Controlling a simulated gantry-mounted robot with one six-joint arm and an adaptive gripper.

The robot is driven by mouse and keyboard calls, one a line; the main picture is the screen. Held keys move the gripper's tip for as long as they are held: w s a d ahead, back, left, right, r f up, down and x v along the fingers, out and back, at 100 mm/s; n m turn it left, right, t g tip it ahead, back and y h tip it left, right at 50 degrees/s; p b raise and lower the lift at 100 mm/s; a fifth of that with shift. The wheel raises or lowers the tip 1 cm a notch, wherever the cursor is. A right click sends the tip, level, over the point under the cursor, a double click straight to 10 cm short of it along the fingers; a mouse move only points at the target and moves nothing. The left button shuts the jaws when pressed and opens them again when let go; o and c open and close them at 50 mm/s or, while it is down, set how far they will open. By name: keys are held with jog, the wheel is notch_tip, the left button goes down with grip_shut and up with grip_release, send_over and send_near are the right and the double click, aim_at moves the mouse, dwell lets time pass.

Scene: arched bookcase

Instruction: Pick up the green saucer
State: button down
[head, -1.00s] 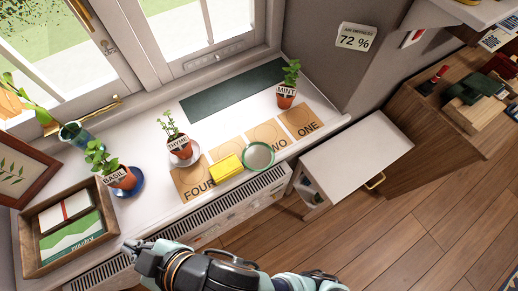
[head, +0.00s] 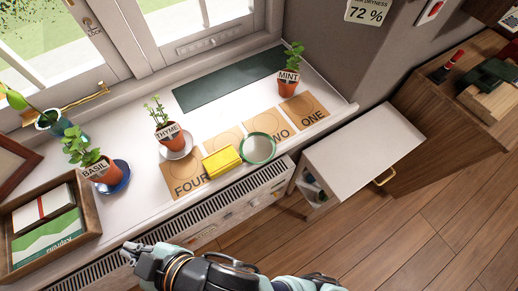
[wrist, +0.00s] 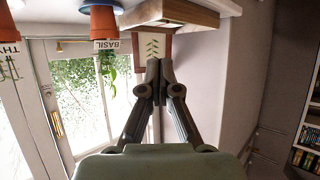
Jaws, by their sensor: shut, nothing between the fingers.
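The green saucer (head: 258,149) is a round dish with a green rim and a pale inside. It lies near the front edge of the white windowsill in the head view, close to the right side of a yellow block (head: 222,162) and partly over the square mats. My gripper (head: 128,252) is at the lower left of the head view, in front of the sill and well apart from the saucer. In the wrist view, its fingers (wrist: 158,72) are together with nothing between them. The saucer does not show in the wrist view.
Potted plants labelled BASIL (head: 101,172), THYME (head: 170,138) and MINT (head: 288,82) stand on the sill. A wooden tray (head: 93,205) is at left. Numbered mats (head: 302,108) line the front. A white-topped cabinet (head: 362,150) stands right of the radiator (head: 190,222).

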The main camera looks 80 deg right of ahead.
dwell(0.4)
jog(key=c, duration=1.2)
grip_release()
jog(key=shift+c, duration=0.2)
